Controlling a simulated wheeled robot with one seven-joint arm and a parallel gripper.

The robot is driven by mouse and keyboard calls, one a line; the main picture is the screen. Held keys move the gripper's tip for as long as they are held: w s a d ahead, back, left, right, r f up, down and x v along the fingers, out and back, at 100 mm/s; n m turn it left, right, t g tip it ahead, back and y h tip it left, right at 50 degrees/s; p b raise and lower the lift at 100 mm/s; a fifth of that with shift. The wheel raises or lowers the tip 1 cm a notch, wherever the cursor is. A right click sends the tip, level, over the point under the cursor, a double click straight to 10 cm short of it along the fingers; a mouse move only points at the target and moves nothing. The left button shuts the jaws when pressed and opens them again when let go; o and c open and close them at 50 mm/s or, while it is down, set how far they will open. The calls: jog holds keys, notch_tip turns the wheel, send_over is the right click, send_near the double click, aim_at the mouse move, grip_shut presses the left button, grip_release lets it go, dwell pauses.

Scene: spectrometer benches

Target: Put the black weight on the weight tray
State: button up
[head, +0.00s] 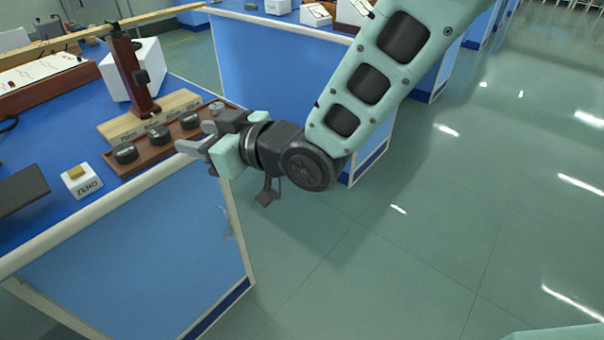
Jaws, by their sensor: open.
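A brown tray (144,158) lies along the right edge of the blue bench top. Several round weights stand in a row along it: a black weight (125,153) at the near end, another black weight (158,138), a third black weight (190,121), and a grey metal piece (216,108) at the far end. I cannot tell which black weight the task means. My gripper (196,138) is open and points left, at the tray's right side by the bench edge. Nothing shows between its fingers. It hides part of the tray's far right side.
A pale wooden board (118,128) with labels lies behind the tray, by a brown upright post (134,75) carrying a long beam. A white box (148,62) stands behind the post. A ZERO block (81,181) sits near the front edge. Floor (420,230) to the right is clear.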

jog(key=s+d+f+m+g+h, duration=0.1)
jog(key=s+d+h, duration=0.3)
jog(key=d, duration=0.6)
jog(key=s+d+f+m+g+h, duration=0.1)
jog(key=s+d+m+g+h, duration=0.1)
jog(key=s+d+h, duration=0.3)
jog(key=s+d+f+m+g+h, duration=0.1)
jog(key=s+d+g+h, duration=0.3)
jog(key=s+d, duration=0.6)
jog(key=d+m, duration=0.1)
jog(key=d, duration=0.3)
jog(key=shift+d, duration=0.4)
jog(key=shift+s+r, duration=0.1)
notch_tip(320, 180, up, 20)
jog(key=p, duration=2)
